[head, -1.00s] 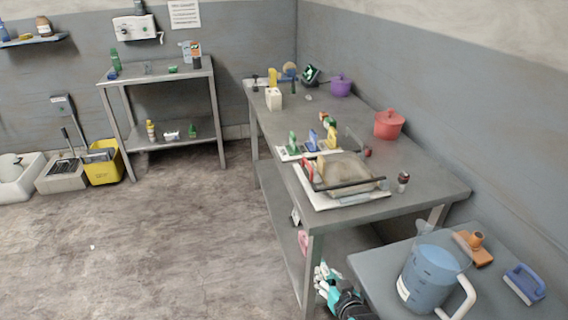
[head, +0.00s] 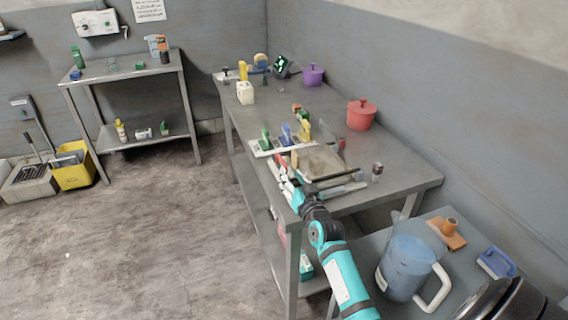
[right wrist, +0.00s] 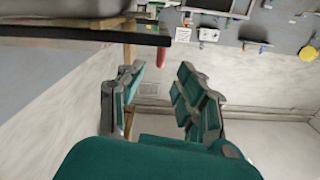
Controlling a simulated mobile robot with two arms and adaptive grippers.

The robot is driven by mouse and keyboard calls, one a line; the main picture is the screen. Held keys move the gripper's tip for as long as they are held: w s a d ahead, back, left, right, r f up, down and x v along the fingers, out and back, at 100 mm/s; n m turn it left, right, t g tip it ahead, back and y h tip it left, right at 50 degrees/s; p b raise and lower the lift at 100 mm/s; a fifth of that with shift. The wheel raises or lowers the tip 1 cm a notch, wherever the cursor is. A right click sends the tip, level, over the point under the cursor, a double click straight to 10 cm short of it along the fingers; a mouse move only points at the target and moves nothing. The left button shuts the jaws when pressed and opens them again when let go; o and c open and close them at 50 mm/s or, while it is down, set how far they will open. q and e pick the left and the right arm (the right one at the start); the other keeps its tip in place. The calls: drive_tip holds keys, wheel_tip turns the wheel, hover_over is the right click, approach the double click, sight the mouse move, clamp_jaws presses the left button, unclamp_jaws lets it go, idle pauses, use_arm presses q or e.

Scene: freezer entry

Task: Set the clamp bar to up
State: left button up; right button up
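The clamp device lies near the front of the long steel table (head: 395,160), with a pale, cloudy plate and a dark clamp bar (head: 338,173) across its front. The bar looks low and roughly level; its left end is hidden by my right arm. My right gripper (head: 283,170) is at the device's left front edge. In the right wrist view its fingers (right wrist: 163,85) are spread with nothing seen between them. A small red part (right wrist: 162,56), perhaps the clamp's handle, shows just beyond the fingertips. My left gripper is not in view.
Green, blue and yellow pieces (head: 285,134) stand in a row behind the clamp. A red pot (head: 361,115) and a small jar (head: 377,171) are to the right. A blue jug (head: 404,268) stands on the near side table.

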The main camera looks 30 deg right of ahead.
sight(284, 163)
drive_tip(key=x, duration=0.6)
drive_tip(key=shift+w, duration=0.1)
drive_tip(key=shift+c, duration=0.2)
clamp_jaws()
